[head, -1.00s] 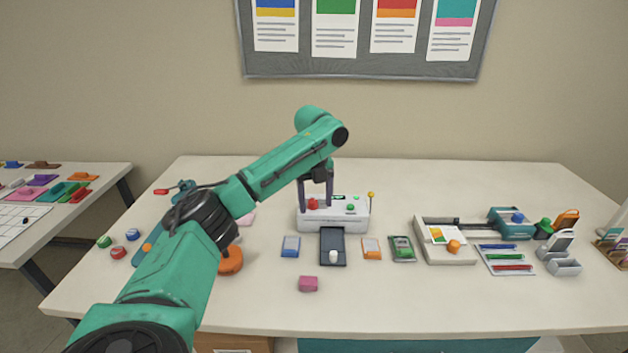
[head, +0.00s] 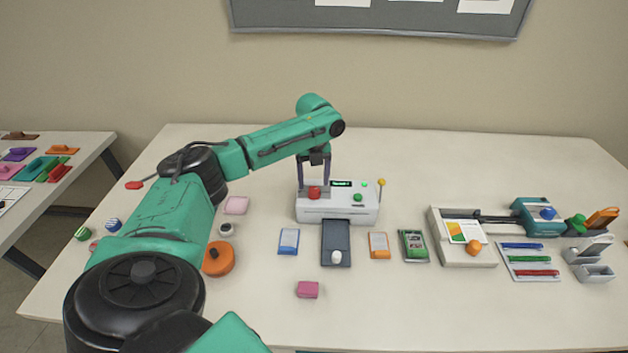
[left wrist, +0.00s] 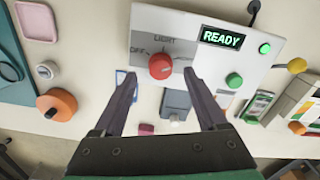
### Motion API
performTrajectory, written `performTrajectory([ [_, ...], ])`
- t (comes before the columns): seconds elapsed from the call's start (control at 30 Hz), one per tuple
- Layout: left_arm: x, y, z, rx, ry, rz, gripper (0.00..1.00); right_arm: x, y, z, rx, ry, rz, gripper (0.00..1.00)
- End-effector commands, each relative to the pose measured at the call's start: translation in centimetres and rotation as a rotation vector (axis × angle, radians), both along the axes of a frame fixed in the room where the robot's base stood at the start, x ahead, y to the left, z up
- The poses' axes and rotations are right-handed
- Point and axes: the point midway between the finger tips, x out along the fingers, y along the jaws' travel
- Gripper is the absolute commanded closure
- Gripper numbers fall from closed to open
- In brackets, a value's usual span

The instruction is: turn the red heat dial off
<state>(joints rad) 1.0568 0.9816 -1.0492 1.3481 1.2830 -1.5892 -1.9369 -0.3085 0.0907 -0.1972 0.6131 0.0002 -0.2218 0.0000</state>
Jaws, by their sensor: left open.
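The white laminator (head: 350,211) stands at the middle back of the table, with the red heat dial (head: 314,193) on its top left. My left gripper (head: 313,187) is open above the dial, one finger on each side of it. In the left wrist view, the red dial (left wrist: 160,67) shows between and just beyond the fingertips, with no clear contact. An OFF label is left of the dial and a LIGHT label above it; the right label is partly hidden. The display (left wrist: 222,38) reads READY. My right gripper is not in view.
A green button (head: 358,197) and a yellow-knobbed lever (head: 381,183) are right of the dial. A dark tray (head: 336,238) lies in front of the laminator. An orange round object (head: 218,259), a pink block (head: 308,289) and a trimmer (head: 463,252) stand around it.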

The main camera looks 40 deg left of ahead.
Motion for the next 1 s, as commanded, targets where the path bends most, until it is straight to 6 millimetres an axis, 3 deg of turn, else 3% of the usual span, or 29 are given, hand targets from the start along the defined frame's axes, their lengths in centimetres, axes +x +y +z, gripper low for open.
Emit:
performTrajectory([
  [0.2, 0.0, 0.0, -3.1, -0.001, -0.001, -0.001, 0.25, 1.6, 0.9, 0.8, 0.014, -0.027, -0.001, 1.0],
  [0.47, 0.0, 0.0, -3.4, 0.0, -0.001, -0.001, 0.25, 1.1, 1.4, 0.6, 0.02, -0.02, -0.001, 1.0],
  [0.6, 0.0, 0.0, -3.4, 0.0, -0.001, -0.001, 0.79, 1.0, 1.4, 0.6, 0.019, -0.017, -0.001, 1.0],
  [0.67, 0.0, 0.0, -3.4, 0.001, -0.002, -0.001, 1.0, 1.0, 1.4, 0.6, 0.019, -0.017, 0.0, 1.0],
  [1.0, 0.0, 0.0, -3.2, 0.002, -0.001, 0.03, 1.0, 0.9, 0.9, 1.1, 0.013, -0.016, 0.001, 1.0],
])
